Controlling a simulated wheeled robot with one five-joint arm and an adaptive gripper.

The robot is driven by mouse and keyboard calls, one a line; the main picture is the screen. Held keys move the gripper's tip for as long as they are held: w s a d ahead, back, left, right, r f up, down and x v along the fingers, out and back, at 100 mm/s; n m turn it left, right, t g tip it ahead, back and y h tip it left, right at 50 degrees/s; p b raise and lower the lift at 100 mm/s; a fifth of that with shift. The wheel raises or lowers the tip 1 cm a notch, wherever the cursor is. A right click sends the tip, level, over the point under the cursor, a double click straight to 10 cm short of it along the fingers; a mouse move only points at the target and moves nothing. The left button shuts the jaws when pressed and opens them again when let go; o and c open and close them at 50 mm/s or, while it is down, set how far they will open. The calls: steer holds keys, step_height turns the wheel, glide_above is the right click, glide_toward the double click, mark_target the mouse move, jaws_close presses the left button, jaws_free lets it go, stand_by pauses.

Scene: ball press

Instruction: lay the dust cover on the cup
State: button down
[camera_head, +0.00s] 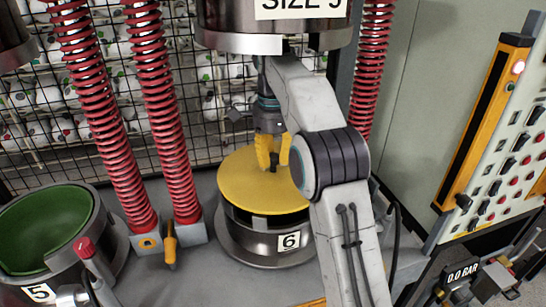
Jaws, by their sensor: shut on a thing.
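The dust cover (247,187) is a flat round yellow disc in the head view. It lies over the mouth of the metal cup marked 6 (260,235) and hides its inside. The cover looks nearly level; I cannot tell whether it rests fully on the rim or is just above it. My gripper (272,165) points down at the middle of the cover, with its yellow fingers shut on the cover's handle, which is mostly hidden. My arm hides the right part of the cover and cup.
A press head marked SIZE 5 (290,38) hangs above my arm. Red springs (160,110) stand at left, with a second cup, green inside (45,228). A control panel (505,150) stands at right. A wire mesh with balls is behind.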

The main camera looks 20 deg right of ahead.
steer(key=shift+f+b, duration=0.5)
steer(key=shift+f, duration=0.25)
steer(key=c, duration=1)
jaws_free()
steer(key=shift+o, duration=0.2)
